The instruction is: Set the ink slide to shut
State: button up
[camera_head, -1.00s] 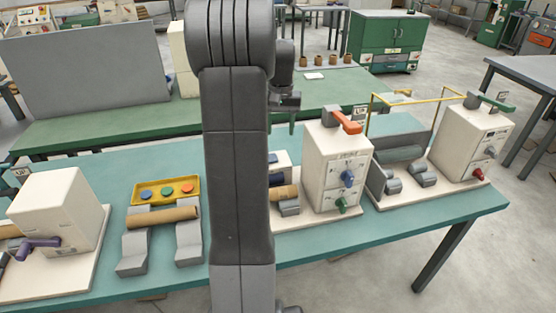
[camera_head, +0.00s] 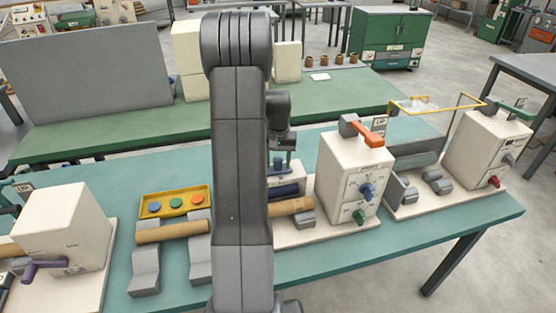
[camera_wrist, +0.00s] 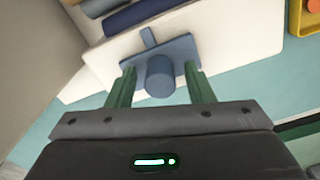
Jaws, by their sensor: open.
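In the wrist view a blue-grey slide plate (camera_wrist: 183,50) with a round knob (camera_wrist: 160,77) lies on a pale machine base; I take it for the ink slide. My gripper (camera_wrist: 161,75) is open, with one green finger on each side of the knob. I cannot tell whether the fingers touch it. In the head view my gripper (camera_head: 278,157) is low over the blue-grey slide part (camera_head: 289,168), partly hidden by my arm. No mark for the slide's position is readable.
Right of the slide stands a cream machine box (camera_head: 350,165) with an orange lever (camera_head: 364,134), a blue knob (camera_head: 367,190) and a green knob (camera_head: 359,216). A brown tube (camera_head: 290,206) lies close in front. A yellow tray (camera_head: 175,203) with coloured discs sits to the left.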

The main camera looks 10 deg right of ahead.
jog(key=shift+c, duration=0.5)
grip_shut()
jog(key=a+b, duration=0.1)
jog(key=a, duration=0.5)
jog(key=shift+s+a, duration=0.1)
jog(key=shift+a, duration=0.05)
jog(key=shift+c, duration=0.6)
grip_release()
jog(key=shift+o, duration=1.1)
jog(key=shift+a, duration=0.2)
jog(key=shift+d, duration=0.1)
